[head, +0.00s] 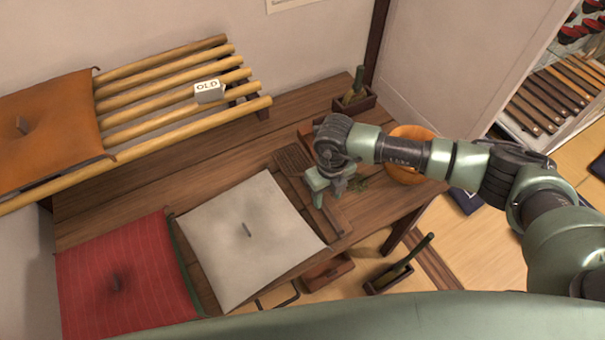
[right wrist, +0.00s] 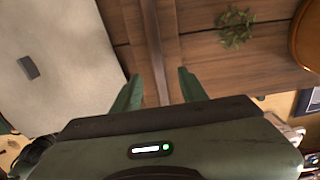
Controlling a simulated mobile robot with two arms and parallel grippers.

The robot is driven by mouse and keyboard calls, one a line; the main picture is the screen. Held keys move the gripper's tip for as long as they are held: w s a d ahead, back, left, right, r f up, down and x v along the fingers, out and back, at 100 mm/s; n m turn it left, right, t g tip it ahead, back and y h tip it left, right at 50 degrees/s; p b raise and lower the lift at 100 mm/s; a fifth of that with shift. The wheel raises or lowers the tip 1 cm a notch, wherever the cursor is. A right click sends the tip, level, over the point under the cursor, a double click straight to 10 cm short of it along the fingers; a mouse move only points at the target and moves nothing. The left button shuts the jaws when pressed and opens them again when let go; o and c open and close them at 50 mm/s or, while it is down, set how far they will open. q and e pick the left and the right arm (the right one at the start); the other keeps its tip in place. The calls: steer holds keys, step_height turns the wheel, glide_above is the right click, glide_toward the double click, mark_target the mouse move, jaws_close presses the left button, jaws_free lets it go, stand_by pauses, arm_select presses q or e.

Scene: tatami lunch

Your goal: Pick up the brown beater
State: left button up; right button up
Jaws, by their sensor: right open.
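The brown beater (head: 292,160) lies on the wooden table, to the right of the pale cushion. Its flat lattice head shows in the head view, and its handle runs down and right, partly hidden by my right gripper. My right gripper (head: 329,196) is over the handle, fingers pointing down. In the right wrist view, my right gripper (right wrist: 158,92) is open, with the long brown handle (right wrist: 153,45) in line with the gap between its two green fingers. I cannot tell how far above the handle the fingertips are. My left gripper is not in view.
A pale cushion (head: 225,265) and a red cushion (head: 125,270) lie to the left. A green sprig (right wrist: 236,27) and an orange round item (head: 405,178) are to the right. A slatted rack (head: 150,114) holds an orange cushion and an "OLD" block (head: 208,92).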

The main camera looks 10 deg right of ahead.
mark_target(326, 209)
steer(key=f, duration=0.1)
steer(key=f+p, duration=0.1)
steer(key=f, duration=0.2)
steer(key=shift+s+f+p, duration=0.3)
steer(key=shift+p, duration=0.05)
steer(key=shift+f, duration=0.35)
jaws_close()
steer(key=shift+w+r, duration=0.1)
